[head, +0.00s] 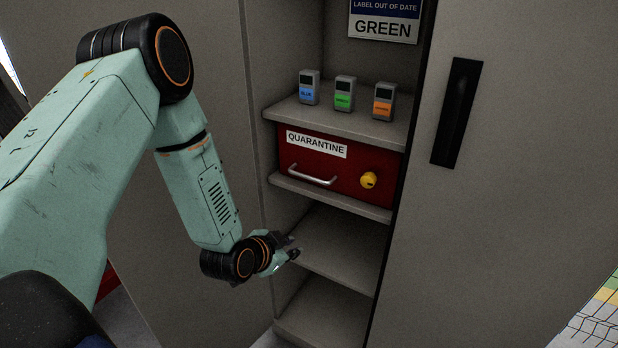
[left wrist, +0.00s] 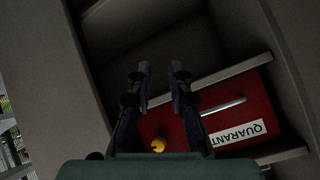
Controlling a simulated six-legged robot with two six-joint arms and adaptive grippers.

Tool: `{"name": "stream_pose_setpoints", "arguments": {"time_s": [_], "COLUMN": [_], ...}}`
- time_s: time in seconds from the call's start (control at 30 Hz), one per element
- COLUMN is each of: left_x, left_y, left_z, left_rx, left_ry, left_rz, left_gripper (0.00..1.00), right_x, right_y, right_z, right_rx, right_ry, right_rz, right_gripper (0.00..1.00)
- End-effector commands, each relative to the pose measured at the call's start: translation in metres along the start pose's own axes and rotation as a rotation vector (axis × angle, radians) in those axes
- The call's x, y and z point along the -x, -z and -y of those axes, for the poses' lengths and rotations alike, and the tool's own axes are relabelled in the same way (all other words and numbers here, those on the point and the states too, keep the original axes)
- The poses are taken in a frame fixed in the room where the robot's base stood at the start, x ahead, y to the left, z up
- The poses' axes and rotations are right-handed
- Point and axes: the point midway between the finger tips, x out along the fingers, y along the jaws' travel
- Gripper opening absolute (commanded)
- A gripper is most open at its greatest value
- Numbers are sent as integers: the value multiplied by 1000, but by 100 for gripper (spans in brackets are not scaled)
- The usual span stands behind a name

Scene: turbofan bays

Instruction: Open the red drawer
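The red drawer (head: 330,170) sits between two grey shelves in the cabinet, its front about flush with them. It has a white QUARANTINE label (head: 317,144), a silver bar handle (head: 313,177) at lower left and a yellow knob or lock (head: 369,180) at right. My left gripper (head: 294,247) is below the drawer, at the lower compartment's opening, apart from the handle. In the left wrist view, its two fingers (left wrist: 160,70) are apart with nothing between them. There the drawer (left wrist: 250,96) appears upside down, with the handle (left wrist: 223,107) right of the fingers. My right gripper is out of view.
Three small devices, blue (head: 309,88), green (head: 345,93) and orange (head: 384,101), stand on the shelf above the drawer. A closed door panel (head: 520,170) with a black handle (head: 457,112) is at right. The lower shelves (head: 335,245) are empty.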

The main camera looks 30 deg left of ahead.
Motion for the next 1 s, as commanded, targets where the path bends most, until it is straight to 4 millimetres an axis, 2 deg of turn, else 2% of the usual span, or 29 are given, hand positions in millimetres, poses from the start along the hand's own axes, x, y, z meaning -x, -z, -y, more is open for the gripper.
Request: {"name": "stream_pose_setpoints", "arguments": {"time_s": [0.03, 0.1, 0.2, 0.3, 0.4, 0.5, 0.67, 0.77, 1.0], "left_x": [-6, -10, -13, -13, -11, -9, -11, -20, -54], "left_y": [16, 35, 58, 77, 89, 94, 95, 98, 112], "left_z": [22, 46, 74, 90, 96, 97, 98, 99, 105], "left_rx": [-98, -258, -490, -714, -891, -1003, -1076, -1082, -1080], "left_ry": [48, 114, 209, 294, 354, 388, 405, 405, 403], "left_rz": [-58, -125, -195, -237, -255, -253, -243, -244, -243], "left_gripper": [19, 19, 19, 19, 19, 19, 19, 19, 19], "right_x": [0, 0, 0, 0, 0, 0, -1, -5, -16], "right_y": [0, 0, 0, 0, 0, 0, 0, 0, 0], "right_z": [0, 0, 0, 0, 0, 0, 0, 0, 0], "right_rx": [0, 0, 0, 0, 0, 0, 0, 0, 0], "right_ry": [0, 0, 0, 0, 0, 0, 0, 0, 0], "right_rz": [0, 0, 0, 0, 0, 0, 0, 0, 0], "right_gripper": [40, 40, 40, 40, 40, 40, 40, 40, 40]}}
